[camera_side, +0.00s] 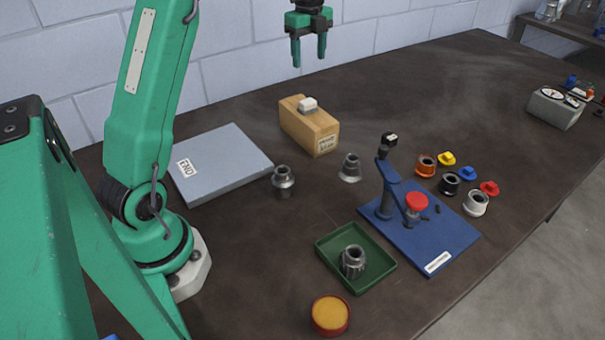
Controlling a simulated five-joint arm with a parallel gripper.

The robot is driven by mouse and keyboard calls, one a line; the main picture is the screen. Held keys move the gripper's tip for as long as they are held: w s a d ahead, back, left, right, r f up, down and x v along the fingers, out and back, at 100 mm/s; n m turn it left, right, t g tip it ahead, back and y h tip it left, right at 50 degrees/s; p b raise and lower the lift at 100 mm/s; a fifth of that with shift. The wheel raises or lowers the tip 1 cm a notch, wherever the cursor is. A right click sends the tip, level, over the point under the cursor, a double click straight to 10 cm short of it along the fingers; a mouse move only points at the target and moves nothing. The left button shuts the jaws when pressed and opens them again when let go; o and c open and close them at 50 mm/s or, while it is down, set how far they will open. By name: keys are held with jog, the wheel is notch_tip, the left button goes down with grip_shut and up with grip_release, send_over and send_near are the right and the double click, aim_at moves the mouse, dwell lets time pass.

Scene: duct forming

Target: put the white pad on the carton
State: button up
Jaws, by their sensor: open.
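The white pad (307,104) is a small pale block. It rests on the top of the carton (300,128), a tan box with a printed label standing on the dark table. My gripper (309,52) has green fingers pointing down and apart. It is open and empty, raised above and apart from the pad, near the back wall in the picture. Nothing hides the pad from this side.
A grey slab (225,165) lies left of the carton. Metal fittings (283,181) (350,168) stand in front. A green tray (330,272) holds another fitting. A blue base with a lever press (425,232) stands right, beside several small coloured parts.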

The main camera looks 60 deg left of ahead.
jog(key=s+d+r+n+t, duration=0.2)
jog(key=s+d+r+n, duration=0.3)
jog(key=d, duration=0.3)
jog(key=s+d+f+n+t, duration=0.1)
jog(key=s+d+f+n, duration=0.1)
jog(key=s+d+n, duration=0.4)
jog(key=s+d+f+n+t, duration=0.2)
jog(key=s+d+n, duration=0.4)
jog(key=s, duration=0.9)
jog(key=shift+f, duration=0.2)
